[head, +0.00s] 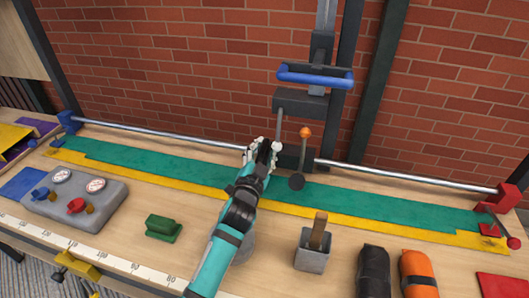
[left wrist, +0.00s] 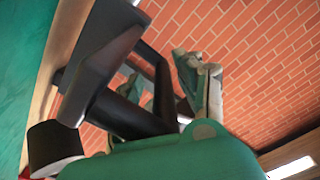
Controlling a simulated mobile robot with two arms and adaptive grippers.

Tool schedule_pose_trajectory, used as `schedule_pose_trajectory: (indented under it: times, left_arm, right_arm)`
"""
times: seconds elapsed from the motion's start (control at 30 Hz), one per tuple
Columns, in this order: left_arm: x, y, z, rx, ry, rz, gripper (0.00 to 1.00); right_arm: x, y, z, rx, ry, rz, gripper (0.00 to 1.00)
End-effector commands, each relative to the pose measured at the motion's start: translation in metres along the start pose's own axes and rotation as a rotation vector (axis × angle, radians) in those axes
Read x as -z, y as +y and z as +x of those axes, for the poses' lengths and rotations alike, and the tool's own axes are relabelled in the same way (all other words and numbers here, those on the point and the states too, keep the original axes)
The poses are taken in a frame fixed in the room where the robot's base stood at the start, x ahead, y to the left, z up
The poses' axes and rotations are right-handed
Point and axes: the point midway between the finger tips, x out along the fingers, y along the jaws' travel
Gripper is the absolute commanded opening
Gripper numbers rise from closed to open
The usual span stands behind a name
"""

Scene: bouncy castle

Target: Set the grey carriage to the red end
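The dark grey carriage (head: 289,158) sits on the steel rail (head: 390,173), right of the rail's middle. A lever with an orange knob (head: 305,132) rises from it, and a dark round knob (head: 296,182) is at its front. The red end block (head: 502,198) is at the rail's right end; the blue end block (head: 69,121) is at the left. My left gripper (head: 262,151) is close against the carriage's left side; contact is unclear. The left wrist view shows its fingers (left wrist: 200,80) beside a dark block and bar (left wrist: 135,112). Whether they grip anything is unclear. My right gripper is out of view.
A blue handle (head: 315,76) is on the upright post behind the carriage. The green strip (head: 400,205) looks clear toward the red end. A grey holder (head: 313,255), black roll (head: 373,270), orange roll (head: 417,272), green block (head: 163,228) and gauge box (head: 75,203) stand in front.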

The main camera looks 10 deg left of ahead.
Motion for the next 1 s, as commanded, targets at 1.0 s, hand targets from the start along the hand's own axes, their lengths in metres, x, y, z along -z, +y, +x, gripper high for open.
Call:
schedule_pose_trajectory:
  times: [1.0]
  left_arm:
    - [-0.001, -0.001, -0.118, 0.000, 0.000, -0.001, 0.40]
  right_arm:
    - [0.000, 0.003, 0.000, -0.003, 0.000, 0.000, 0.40]
